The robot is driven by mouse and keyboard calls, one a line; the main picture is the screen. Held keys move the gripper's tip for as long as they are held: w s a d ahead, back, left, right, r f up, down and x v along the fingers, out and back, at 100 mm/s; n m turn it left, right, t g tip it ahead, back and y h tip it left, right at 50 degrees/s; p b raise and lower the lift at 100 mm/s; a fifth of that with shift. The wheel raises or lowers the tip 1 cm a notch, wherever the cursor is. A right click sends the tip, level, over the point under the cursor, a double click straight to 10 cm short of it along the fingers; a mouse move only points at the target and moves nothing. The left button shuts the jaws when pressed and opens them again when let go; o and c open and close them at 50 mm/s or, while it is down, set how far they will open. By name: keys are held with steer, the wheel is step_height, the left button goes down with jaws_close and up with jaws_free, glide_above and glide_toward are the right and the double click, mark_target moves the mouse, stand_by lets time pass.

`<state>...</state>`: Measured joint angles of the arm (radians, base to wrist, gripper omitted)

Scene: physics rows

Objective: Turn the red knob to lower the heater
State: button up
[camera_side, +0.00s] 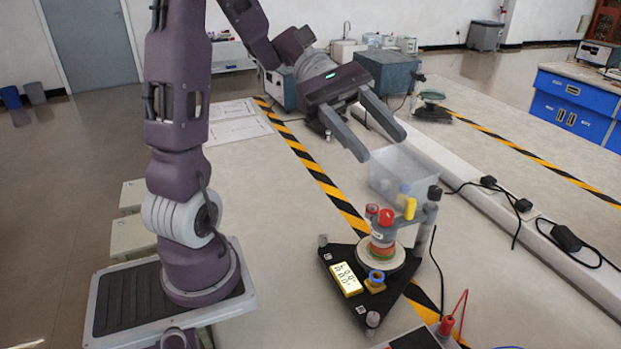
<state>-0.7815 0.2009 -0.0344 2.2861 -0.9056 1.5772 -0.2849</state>
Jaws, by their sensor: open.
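A small apparatus stands on a black triangular base (400,297) on the table. Its upper part carries a red knob (386,217), a smaller red-topped piece (371,210) just left of it, and a yellow knob (410,208). I cannot tell for sure which red piece sets the heater.
A yellow-framed display (346,279) and a blue-topped yellow knob (376,278) sit on the base. A red-plugged box (445,326) and cables lie nearby.

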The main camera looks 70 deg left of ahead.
steer(key=s+d+f+m+y, duration=0.1)
steer(key=s+d+m+y, duration=0.1)
steer(key=s+m+y, duration=0.3)
steer(key=s+d+f+m+g+y, duration=0.1)
steer(key=s+m+y, duration=0.4)
steer(key=s+m, duration=0.1)
steer(key=shift+d+f+m+g, duration=0.3)
steer(key=shift+d+m, duration=0.1)
steer(key=shift+m, duration=0.1)
steer(key=shift+s, duration=0.1)
steer(key=m+g+y, duration=0.1)
steer(key=m+y, duration=0.1)
steer(key=y, duration=0.2)
glide_above(387, 213)
steer(key=f, duration=0.9)
steer(key=shift+s+f, duration=0.3)
steer(key=f, duration=0.7)
steer(key=shift+w+f, duration=0.25)
steer(key=shift+c, duration=0.2)
